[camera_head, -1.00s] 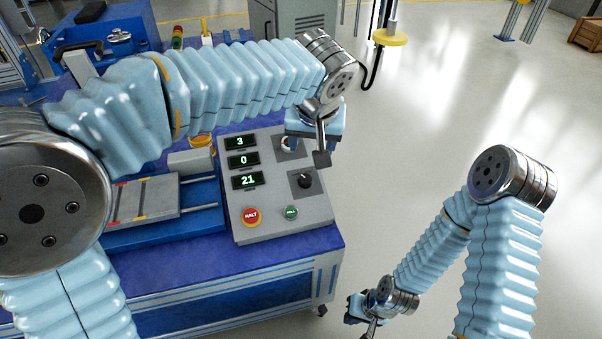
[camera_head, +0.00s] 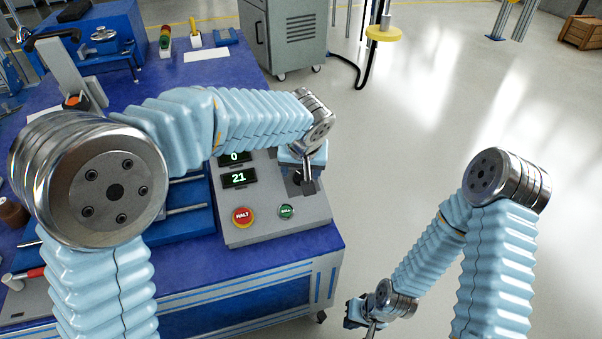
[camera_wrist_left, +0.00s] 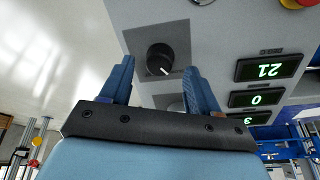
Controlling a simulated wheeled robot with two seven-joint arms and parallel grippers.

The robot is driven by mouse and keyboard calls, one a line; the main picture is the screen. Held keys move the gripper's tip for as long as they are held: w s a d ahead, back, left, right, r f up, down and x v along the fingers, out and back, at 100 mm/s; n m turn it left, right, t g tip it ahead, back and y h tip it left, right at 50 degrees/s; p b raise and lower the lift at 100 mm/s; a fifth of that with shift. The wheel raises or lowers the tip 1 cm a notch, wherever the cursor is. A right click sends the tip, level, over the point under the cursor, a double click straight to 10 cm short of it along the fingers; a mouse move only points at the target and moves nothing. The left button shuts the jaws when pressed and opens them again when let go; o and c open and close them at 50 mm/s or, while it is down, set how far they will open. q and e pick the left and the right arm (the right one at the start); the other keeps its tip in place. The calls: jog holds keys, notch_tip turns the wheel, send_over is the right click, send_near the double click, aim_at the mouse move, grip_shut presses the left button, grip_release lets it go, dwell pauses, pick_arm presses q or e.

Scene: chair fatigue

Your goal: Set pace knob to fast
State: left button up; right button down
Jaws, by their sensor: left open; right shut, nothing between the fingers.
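The black knob (camera_wrist_left: 160,58) sits on a grey plate on the control panel (camera_head: 262,229). Its white pointer mark faces the gripper side in the left wrist view, slightly right. My left gripper (camera_wrist_left: 160,72) is open, with one finger on each side of the knob in that view and visible gaps to it. I cannot tell whether the fingertips are level with the knob. In the head view my left gripper (camera_head: 306,182) hangs over the knob and mostly hides it. My right gripper (camera_head: 362,316) is shut and empty, away from the panel at the lower right.
The panel has a red HALT button (camera_head: 243,217), a green button (camera_head: 286,212) and a display reading 21 (camera_head: 239,178). Displays reading 0 and 3 show upside down in the left wrist view. The panel stands on a blue table (camera_head: 310,246). The floor to the right is open.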

pick_arm(q)
jog(key=shift+x, duration=1)
jog(key=shift+c, duration=0.2)
jog(key=c, duration=1)
